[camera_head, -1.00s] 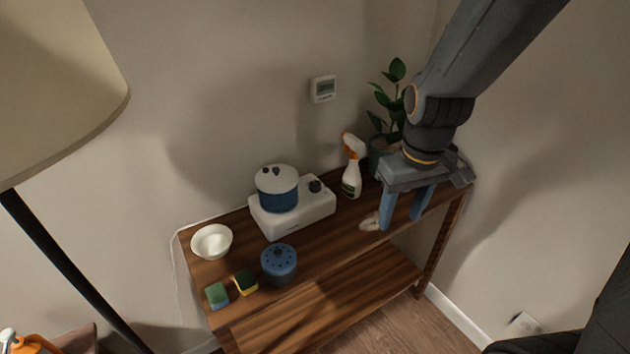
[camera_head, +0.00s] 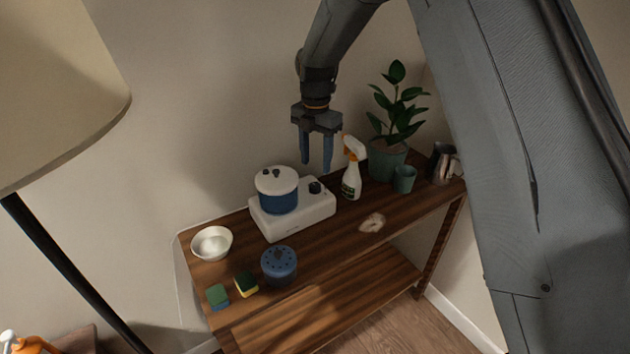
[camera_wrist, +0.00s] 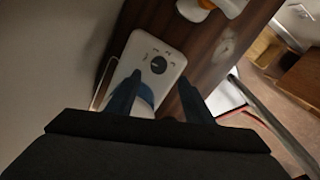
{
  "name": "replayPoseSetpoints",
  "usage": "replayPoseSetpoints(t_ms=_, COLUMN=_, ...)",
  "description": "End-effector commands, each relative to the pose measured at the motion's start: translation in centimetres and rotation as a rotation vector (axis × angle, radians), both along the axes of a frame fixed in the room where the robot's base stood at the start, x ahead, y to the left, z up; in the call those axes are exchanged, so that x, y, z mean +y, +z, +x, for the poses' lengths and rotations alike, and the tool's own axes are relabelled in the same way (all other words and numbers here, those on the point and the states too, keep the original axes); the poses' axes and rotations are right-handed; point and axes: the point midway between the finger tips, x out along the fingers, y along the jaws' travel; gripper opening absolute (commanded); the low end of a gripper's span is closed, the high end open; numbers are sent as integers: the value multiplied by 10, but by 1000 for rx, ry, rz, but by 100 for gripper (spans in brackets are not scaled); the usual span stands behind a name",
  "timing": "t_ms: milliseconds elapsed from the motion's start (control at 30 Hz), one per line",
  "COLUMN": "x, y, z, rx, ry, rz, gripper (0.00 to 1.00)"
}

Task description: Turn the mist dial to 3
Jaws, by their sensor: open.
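The mist dial (camera_head: 315,187) is a small black knob on the top right of a white humidifier base (camera_head: 300,219). A blue and white tank (camera_head: 277,191) sits on the base's left part. In the wrist view the dial (camera_wrist: 158,65) shows as a dark round knob with small marks around it on the white base (camera_wrist: 172,54); the marks are too small to read. My gripper (camera_head: 317,168) is open and empty, pointing down above the dial, apart from it. In the wrist view its fingers (camera_wrist: 155,92) straddle the lower part of the base, with the dial beyond the tips.
A spray bottle (camera_head: 352,174) stands close right of the base. A potted plant (camera_head: 388,158), green cup (camera_head: 404,179) and metal pitcher (camera_head: 441,164) are farther right. A white bowl (camera_head: 212,243), blue lidded pot (camera_head: 279,263) and two sponges (camera_head: 246,284) are at left and front.

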Motion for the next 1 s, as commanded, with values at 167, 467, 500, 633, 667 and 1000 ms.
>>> replayPoseSetpoints(t_ms=167, x=2, y=-11, z=1, rx=3, ry=30, rz=0, gripper=48)
replayPoseSetpoints(t_ms=467, x=2, y=-56, z=0, rx=3, ry=27, rz=-1, gripper=48)
replayPoseSetpoints(t_ms=500, x=2, y=-60, z=1, rx=3, ry=26, rz=0, gripper=48)
replayPoseSetpoints(t_ms=633, x=2, y=-72, z=1, rx=1, ry=26, rz=0, gripper=48)
replayPoseSetpoints(t_ms=667, x=2, y=-74, z=2, rx=1, ry=26, rz=-1, gripper=48)
replayPoseSetpoints(t_ms=1000, x=2, y=-79, z=2, rx=0, ry=25, rz=0, gripper=48)
